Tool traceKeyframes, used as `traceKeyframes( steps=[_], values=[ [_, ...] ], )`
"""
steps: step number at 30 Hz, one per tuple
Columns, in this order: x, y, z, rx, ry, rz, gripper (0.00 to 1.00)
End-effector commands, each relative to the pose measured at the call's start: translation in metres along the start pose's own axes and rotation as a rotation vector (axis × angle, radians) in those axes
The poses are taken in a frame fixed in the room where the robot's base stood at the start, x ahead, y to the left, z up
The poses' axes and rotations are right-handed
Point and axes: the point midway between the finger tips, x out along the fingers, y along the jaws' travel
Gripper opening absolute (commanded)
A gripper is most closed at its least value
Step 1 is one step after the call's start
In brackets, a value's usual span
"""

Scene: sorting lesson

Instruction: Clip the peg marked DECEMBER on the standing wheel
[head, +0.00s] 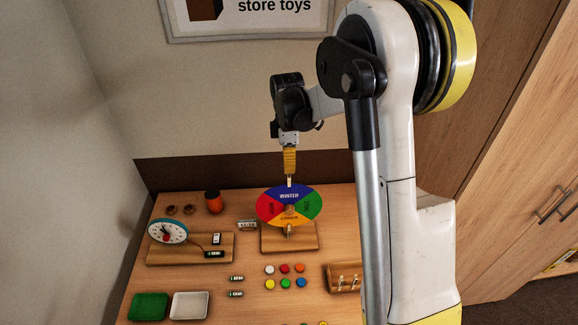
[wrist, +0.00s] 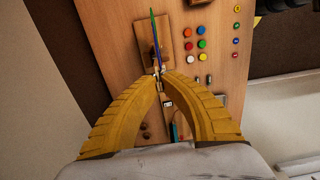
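The standing wheel (head: 268,207) is upright on a wooden base (head: 304,243), with a blue WINTER part at the top, red left, green right and orange-yellow below. In the wrist view the wheel (wrist: 153,35) shows almost edge-on. My gripper (head: 289,174) points down just above the wheel's top edge. In the wrist view its yellow fingers (wrist: 160,76) meet on a small pale peg (wrist: 158,71). The peg's lower end (head: 289,183) shows beneath the fingertips, at the WINTER part; its marking is unreadable. I cannot tell whether it touches the rim.
A labelled block (head: 247,225) is beside the wheel's base. A clock (head: 167,231) stands at left, near green (head: 149,307) and white (head: 189,306) trays. A wooden rack (head: 344,281) is at right.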

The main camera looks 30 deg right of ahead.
Motion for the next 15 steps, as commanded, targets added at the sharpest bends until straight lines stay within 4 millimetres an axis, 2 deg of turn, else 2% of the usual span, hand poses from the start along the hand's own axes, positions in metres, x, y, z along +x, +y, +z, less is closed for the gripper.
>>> traceKeyframes(
  steps=[15],
  values=[
    [0.005, 0.0, -0.0001, 0.0, 0.0, 0.0, 0.0]
  ],
)
